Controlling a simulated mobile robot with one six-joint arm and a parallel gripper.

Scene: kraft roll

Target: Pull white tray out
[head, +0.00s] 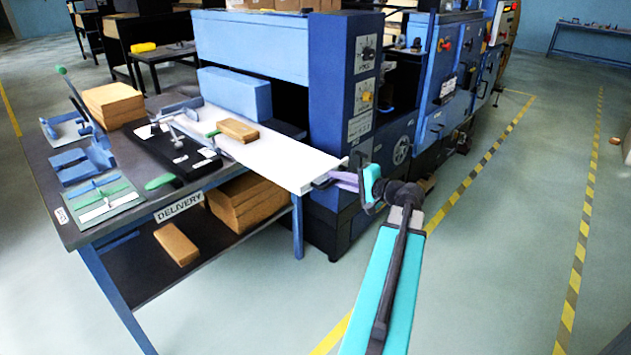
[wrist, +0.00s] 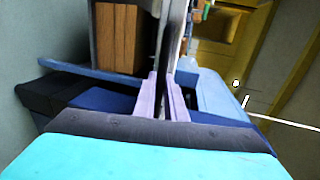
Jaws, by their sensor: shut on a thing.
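The white tray (head: 275,158) is a long flat board that extends across the delivery table toward the front right, its near end past the table's edge. A brown kraft block (head: 238,130) lies on top of it. My gripper (head: 338,180) is at the tray's near right end, its purple fingers shut on that end. In the wrist view, the purple fingers (wrist: 164,98) close on the thin edge of the tray (wrist: 171,50), which is seen edge-on. The tray's far end is partly hidden by things on the table.
The dark delivery table (head: 85,225) holds a brown stack (head: 112,104), blue fixtures (head: 85,160) and a black device (head: 165,155). Brown stacks (head: 245,198) sit on its lower shelf. A blue machine (head: 335,130) stands close behind the tray. The floor at front right is open.

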